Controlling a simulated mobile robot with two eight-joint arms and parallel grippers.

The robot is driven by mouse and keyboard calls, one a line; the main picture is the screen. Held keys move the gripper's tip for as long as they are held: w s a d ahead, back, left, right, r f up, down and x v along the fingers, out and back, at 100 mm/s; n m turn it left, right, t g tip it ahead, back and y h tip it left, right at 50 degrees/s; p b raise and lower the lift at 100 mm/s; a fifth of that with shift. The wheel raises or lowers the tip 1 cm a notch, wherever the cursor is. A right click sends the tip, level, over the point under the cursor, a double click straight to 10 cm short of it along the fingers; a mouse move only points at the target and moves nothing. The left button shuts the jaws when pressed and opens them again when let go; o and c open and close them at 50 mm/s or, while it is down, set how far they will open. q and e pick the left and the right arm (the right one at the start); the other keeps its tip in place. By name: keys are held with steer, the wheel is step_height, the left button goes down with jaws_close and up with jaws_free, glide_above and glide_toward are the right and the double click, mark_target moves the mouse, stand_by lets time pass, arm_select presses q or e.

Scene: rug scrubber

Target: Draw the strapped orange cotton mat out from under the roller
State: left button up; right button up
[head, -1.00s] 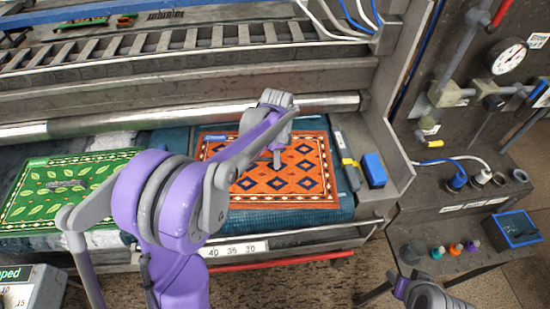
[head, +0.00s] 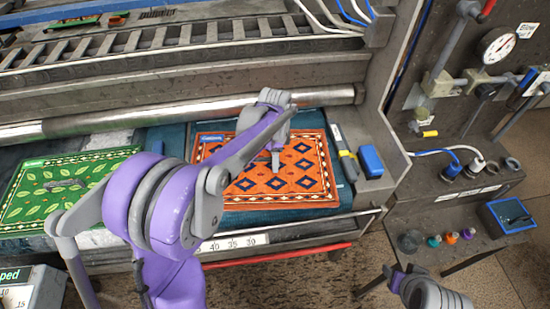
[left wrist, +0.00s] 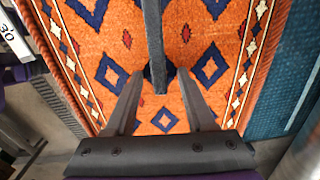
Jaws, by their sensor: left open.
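The orange mat (head: 310,180), with dark blue diamonds and a patterned border, lies flat on the teal bed in front of the metal roller (head: 240,111). A teal strip shows between its far edge and the roller at the right; my arm hides part of that edge. My left gripper (head: 275,162) points down over the mat's middle. In the left wrist view its fingers (left wrist: 160,82) are open, with a dark strap (left wrist: 153,35) running down the picture to between the tips, not clamped. My right gripper (head: 393,274) shows partly at lower right, clear of the mat; its jaws are unclear.
A green leaf-patterned mat (head: 62,188) with a grey strap lies to the left. A red bar (head: 290,256) runs along the front. A control bench with gauge stands right.

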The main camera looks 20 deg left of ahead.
arm_select(q)
step_height(320, 180, up, 11)
stand_by(0.5)
steer(key=shift+f, duration=0.1)
steer(key=s+d+f+n+t, duration=0.2)
steer(key=s+n, duration=0.4)
steer(key=s, duration=0.4)
steer(key=s+d+f+n+t, duration=0.2)
steer(key=s+n, duration=0.5)
steer(key=s, duration=0.4)
step_height(320, 180, down, 3)
steer(key=shift+s+r+t, duration=0.1)
steer(key=shift+s+t, duration=0.1)
steer(key=shift+t, duration=0.7)
steer(key=shift+w+a, duration=0.1)
steer(key=shift+a, duration=0.05)
